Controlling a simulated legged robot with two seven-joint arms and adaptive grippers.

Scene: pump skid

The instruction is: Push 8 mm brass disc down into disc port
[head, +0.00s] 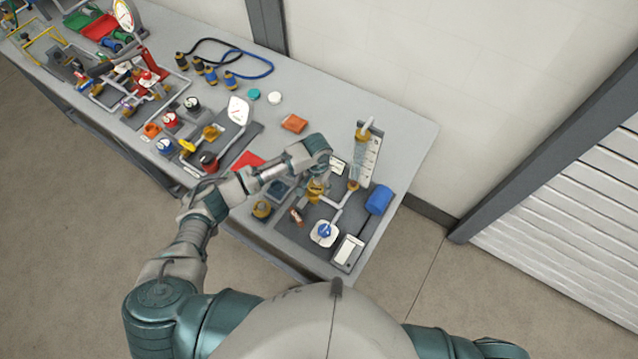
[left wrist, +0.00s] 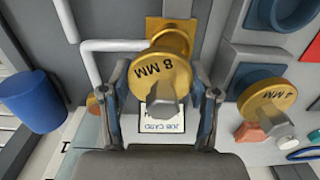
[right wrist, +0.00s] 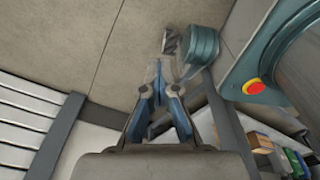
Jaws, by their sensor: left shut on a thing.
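The 8 mm brass disc (left wrist: 163,72) has a grey hex handle and lies between the fingers of my left gripper (left wrist: 160,85). In the left wrist view the disc sits in front of a square brass piece of the port (left wrist: 183,27), and its label faces the camera. The disc hides the port opening, so I cannot tell how deep it sits. In the head view my left gripper (head: 319,176) points down over the brass port (head: 316,193) on the right-hand skid panel. My right gripper (right wrist: 159,85) is empty, its fingertips close together over the floor, away from the bench.
A 4 mm brass disc (left wrist: 268,98) sits near blue holders (left wrist: 284,10). A clear flow tube (head: 358,168), a blue cylinder (head: 379,199), a white-and-blue valve (head: 324,233) and a grey box (head: 348,251) surround the port. The bench's back right corner (head: 418,135) is clear.

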